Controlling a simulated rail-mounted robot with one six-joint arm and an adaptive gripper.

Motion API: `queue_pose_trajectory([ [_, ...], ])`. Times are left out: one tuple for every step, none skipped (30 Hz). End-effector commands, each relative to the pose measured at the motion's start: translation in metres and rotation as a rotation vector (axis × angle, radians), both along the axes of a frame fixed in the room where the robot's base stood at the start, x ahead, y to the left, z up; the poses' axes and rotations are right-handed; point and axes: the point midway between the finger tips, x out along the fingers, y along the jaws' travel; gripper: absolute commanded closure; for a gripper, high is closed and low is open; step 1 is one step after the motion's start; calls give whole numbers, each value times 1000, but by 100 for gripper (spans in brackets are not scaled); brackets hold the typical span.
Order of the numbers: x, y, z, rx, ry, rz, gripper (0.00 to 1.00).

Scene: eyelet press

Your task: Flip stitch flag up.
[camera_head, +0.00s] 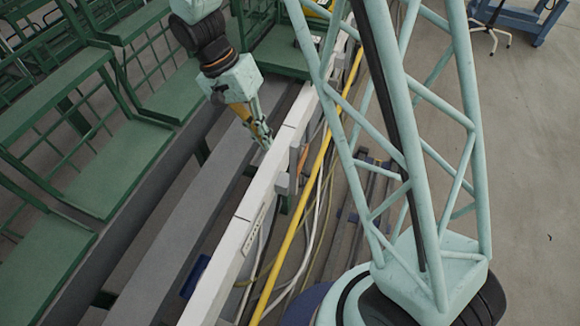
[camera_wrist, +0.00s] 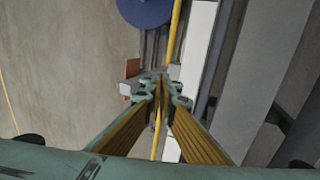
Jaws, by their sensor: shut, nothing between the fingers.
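A small orange-brown piece (camera_head: 303,158) stands at the right side of the white rail and may be the stitch flag; I cannot be sure. In the wrist view, a brown flat piece (camera_wrist: 132,68) with an orange part below it shows just left of the fingertips; whether it is raised or lowered is unclear. My gripper (camera_head: 266,143) points down over the white rail (camera_head: 254,196), close to the orange-brown piece on its left. In the wrist view my gripper (camera_wrist: 162,82) has its fingertips together with nothing between them. I cannot tell whether they touch anything.
A yellow pipe (camera_head: 318,168) and loose cables run along the rail's right side. Green racks (camera_head: 120,160) and a grey beam (camera_head: 190,210) lie to the left. A small blue box (camera_head: 195,276) sits by the rail. The concrete floor at right is mostly open.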

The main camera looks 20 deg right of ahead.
Motion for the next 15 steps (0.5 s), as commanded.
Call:
queue_pose_trajectory([
  [0,0,0,0,0,0,100],
  [0,0,0,0,0,0,100],
  [0,0,0,0,0,0,100],
  [0,0,0,0,0,0,100],
  [0,0,0,0,0,0,100],
  [0,0,0,0,0,0,100],
  [0,0,0,0,0,0,100],
  [0,0,0,0,0,0,100],
  [0,0,0,0,0,0,100],
  [0,0,-1,0,0,0,100],
  [0,-1,-1,0,0,0,100],
  [-1,-1,-2,0,0,0,100],
  [-1,-1,-3,0,0,0,100],
  [-1,-2,-5,0,1,0,100],
  [-2,-2,-7,0,1,0,100],
])
